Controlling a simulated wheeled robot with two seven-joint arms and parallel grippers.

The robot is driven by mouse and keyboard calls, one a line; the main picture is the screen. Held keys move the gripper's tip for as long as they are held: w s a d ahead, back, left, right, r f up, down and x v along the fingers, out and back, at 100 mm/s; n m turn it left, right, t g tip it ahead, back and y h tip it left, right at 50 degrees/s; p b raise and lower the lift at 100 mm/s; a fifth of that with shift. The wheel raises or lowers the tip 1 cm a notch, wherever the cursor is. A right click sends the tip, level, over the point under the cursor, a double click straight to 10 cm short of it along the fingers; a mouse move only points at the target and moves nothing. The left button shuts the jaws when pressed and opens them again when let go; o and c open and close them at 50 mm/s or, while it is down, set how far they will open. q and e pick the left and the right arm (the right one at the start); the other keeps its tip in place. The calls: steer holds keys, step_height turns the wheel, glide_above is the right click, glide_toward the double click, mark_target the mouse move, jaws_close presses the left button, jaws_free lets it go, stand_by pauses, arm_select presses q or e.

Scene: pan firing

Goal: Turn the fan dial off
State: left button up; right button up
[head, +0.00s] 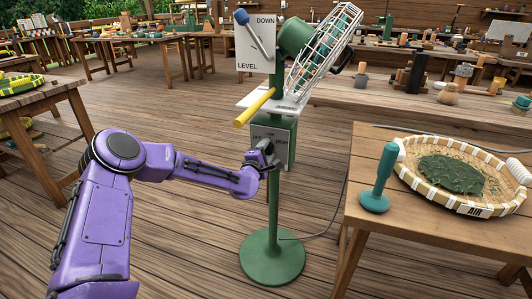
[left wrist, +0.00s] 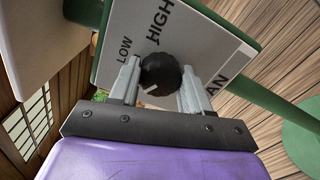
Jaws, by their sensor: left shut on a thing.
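The fan dial (left wrist: 160,72) is a round black knob with a white mark, on a pale panel (left wrist: 190,38) lettered LOW, HIGH and FAN. The white mark sits on the knob's lower left in the left wrist view. My left gripper (left wrist: 158,82) has a finger on each side of the knob and is shut on it. In the head view my left gripper (head: 264,155) is at the green control box (head: 273,127) on the stand, and hides the dial there. My right gripper is not in view.
The green stand (head: 272,258) carries a tilted wire-cage fan (head: 322,55), a yellow handle (head: 254,107) and a blue-knobbed lever (head: 242,17) beside DOWN and LEVEL. A table at right holds a woven tray (head: 408,181) of leaves and a green tool (head: 377,198).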

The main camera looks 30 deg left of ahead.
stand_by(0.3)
arm_select(q)
steer(key=o, duration=1.1)
steer(key=shift+c, duration=0.2)
steer(key=p+v, duration=0.1)
steer(key=v, duration=0.9)
steer(key=shift+s, duration=0.35)
